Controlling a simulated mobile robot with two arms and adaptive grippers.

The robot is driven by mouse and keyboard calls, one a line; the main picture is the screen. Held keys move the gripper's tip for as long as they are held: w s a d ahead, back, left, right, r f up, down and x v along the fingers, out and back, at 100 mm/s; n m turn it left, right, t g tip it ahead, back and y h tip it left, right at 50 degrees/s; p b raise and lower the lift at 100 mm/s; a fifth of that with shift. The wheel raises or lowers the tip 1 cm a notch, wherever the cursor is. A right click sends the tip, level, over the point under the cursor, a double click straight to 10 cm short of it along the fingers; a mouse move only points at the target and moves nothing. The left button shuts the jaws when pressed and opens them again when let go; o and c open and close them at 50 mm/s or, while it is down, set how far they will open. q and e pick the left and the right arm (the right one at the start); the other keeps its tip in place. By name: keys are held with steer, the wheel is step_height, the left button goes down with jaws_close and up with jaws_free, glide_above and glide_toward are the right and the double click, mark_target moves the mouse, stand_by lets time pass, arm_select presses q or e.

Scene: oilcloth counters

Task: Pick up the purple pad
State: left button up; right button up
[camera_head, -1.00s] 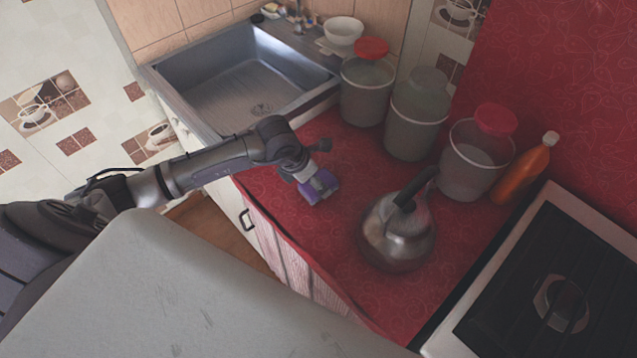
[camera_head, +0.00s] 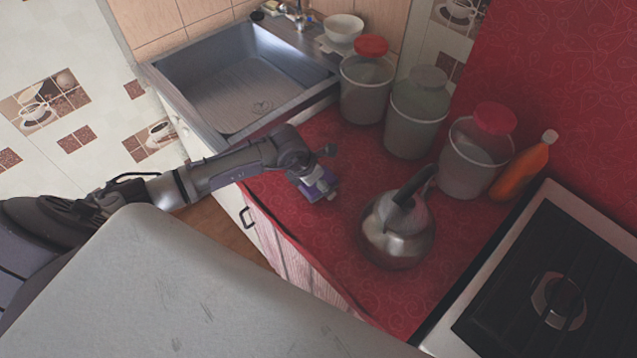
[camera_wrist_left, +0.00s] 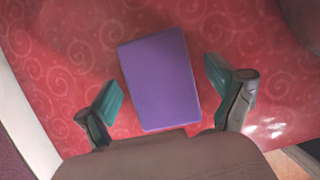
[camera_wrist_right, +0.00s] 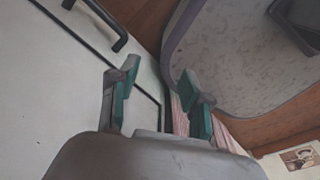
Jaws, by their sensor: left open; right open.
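The purple pad (camera_wrist_left: 160,80) lies flat on the red patterned counter in the left wrist view, a rectangle slightly tilted. My left gripper (camera_wrist_left: 162,95) is open, with one finger on each side of the pad's near end and a gap to each side. In the head view the pad (camera_head: 318,184) shows partly from under my left gripper (camera_head: 322,190), on the counter between the sink and the kettle. My right gripper (camera_wrist_right: 157,85) is open and empty in the right wrist view, near a white cabinet front, away from the pad.
A metal kettle (camera_head: 397,235) stands right of the pad on the red counter (camera_head: 345,285). Several lidded containers, including one nearest the sink (camera_head: 366,90), line the back. An orange bottle (camera_head: 522,172) and the stove (camera_head: 545,290) are at right. The sink (camera_head: 245,85) is behind left.

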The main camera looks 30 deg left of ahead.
stand_by(0.3)
arm_select(q)
steer(key=c, duration=0.9)
steer(key=shift+r+p, duration=0.4)
steer(key=shift+p, duration=0.1)
step_height(320, 180, up, 9)
steer(key=shift+f+b, duration=0.15)
steer(key=shift+b, duration=1)
steer(key=shift+r, duration=0.45)
